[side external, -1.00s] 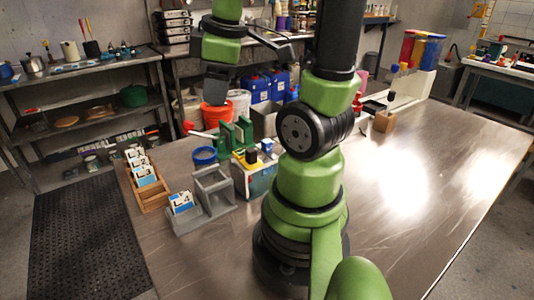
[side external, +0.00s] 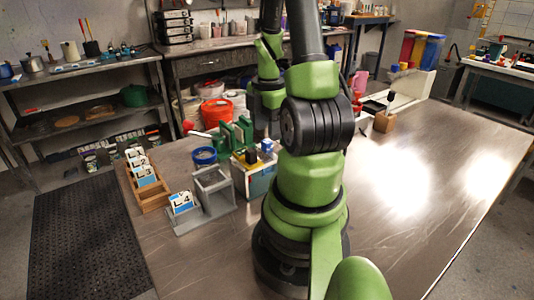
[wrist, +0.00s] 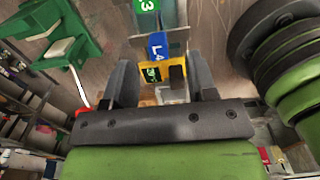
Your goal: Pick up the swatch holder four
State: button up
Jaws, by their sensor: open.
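A white and blue card holder marked 4 (side external: 181,203) stands tilted in a grey stand (side external: 188,222) at the table's left in the side view. In the wrist view, a blue piece marked L4 (wrist: 157,46) lies ahead between my fingers, with a yellow block (wrist: 153,70) just below it. I cannot tell if this blue piece is that same holder. My gripper (wrist: 159,64) is open, with its two dark fingers apart and nothing visibly clamped. In the side view my arm hides the fingertips.
A wooden rack (side external: 152,195) with several numbered cards stands at the table's left edge. A box topped with small coloured blocks (side external: 257,181), a blue-rimmed tub (side external: 204,156) and green brackets (side external: 236,133) crowd the middle. The table's right side is mostly clear.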

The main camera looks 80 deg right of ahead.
aim_at(267, 142)
jog(key=shift+w+f, duration=0.2)
jog(key=shift+f, duration=2.05)
grip_shut()
jog(key=shift+r, duration=0.1)
jog(key=r, duration=0.9)
jog(key=shift+w+d+r, duration=0.1)
jog(key=shift+w+r, duration=0.15)
jog(key=shift+w, duration=0.05)
jog(key=w+a+r+n, duration=0.1)
jog(key=w+n, duration=0.3)
jog(key=w, duration=1.1)
jog(key=shift+a+n, duration=0.3)
jog(key=shift+a, duration=0.05)
